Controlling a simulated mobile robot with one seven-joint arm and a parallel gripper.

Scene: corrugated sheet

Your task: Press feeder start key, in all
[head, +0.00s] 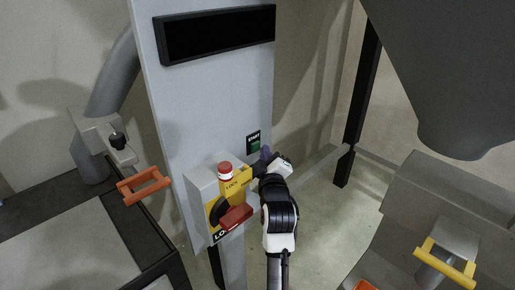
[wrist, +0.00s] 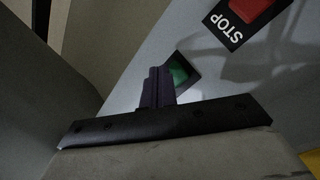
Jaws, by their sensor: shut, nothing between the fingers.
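The feeder start key is a green button (head: 254,147) on a black plate marked START, on the right side of the grey panel (head: 200,110) in the head view. In the wrist view the green key (wrist: 179,71) shows just right of my fingertips, partly covered by them. My gripper (head: 266,153) is shut and empty, its purple fingers beside the key and close to the panel. The shut fingers also show in the wrist view (wrist: 157,84). I cannot tell whether the fingertips touch the key.
A red STOP button (wrist: 252,9) sits near the key in the wrist view. A lockout box (head: 205,207) with a yellow label, a red-topped button (head: 225,168) and a red handle (head: 235,217) is below left of my gripper. A grey hopper (head: 455,75) hangs at right.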

